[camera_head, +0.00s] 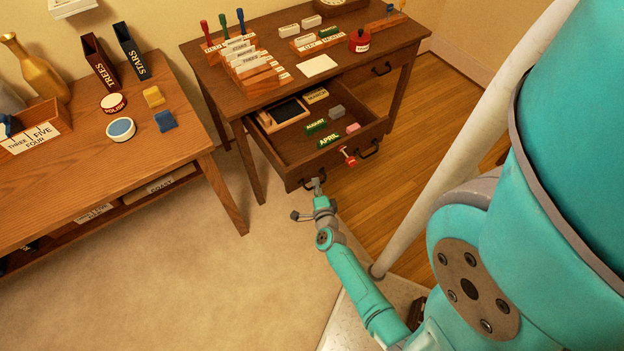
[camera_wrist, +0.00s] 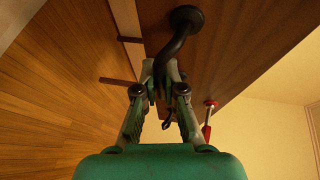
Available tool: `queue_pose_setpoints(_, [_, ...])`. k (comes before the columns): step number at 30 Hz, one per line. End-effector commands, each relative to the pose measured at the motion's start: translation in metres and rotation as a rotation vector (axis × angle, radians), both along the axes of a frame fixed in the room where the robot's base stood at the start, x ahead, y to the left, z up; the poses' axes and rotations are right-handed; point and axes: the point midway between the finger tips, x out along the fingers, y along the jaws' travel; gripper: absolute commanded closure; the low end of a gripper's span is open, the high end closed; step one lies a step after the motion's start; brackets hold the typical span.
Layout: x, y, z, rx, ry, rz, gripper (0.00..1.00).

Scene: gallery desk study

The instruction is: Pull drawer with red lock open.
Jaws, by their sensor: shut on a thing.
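The wooden drawer (camera_head: 298,146) stands pulled out of the dark desk (camera_head: 225,103), and its inside shows. A red lock (camera_head: 348,157) sits on the drawer front, between two dark handles; it also shows in the wrist view (camera_wrist: 208,120) at the right. My gripper (camera_head: 316,186) is at the drawer's left handle, low in front of the drawer. In the wrist view, my gripper (camera_wrist: 162,78) is shut on the black curved handle (camera_wrist: 181,38), which passes between the fingers. The handle's far end is hidden behind the fingers.
The drawer holds green month blocks (camera_head: 328,140), a tray (camera_head: 283,115) and small grey and pink blocks. A second desk (camera_head: 150,150) with boxes and tins stands at the left. Open carpet (camera_head: 200,270) lies in front, and wood floor (camera_head: 440,110) at the right.

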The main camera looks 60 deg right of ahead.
Motion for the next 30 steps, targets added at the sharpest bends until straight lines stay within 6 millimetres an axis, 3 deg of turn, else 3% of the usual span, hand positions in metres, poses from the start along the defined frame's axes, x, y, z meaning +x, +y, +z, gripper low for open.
queue_pose_setpoints(12, [-0.002, 0.002, -0.001, 0.003, 0.002, 0.002, 1.0])
queue_pose_setpoints(13, [-0.002, 0.002, -0.001, 0.003, 0.002, 0.002, 0.87])
queue_pose_setpoints(15, [-0.002, 0.002, -0.001, 0.002, 0.001, 0.002, 0.69])
queue_pose_setpoints(16, [-0.002, 0.002, -0.001, 0.002, 0.001, 0.002, 0.66])
queue_pose_setpoints(25, [-0.003, 0.002, 0.0, 0.001, 0.0, 0.001, 0.66])
queue_pose_setpoints(30, [-0.01, 0.013, 0.002, 0.001, 0.001, 0.002, 0.66])
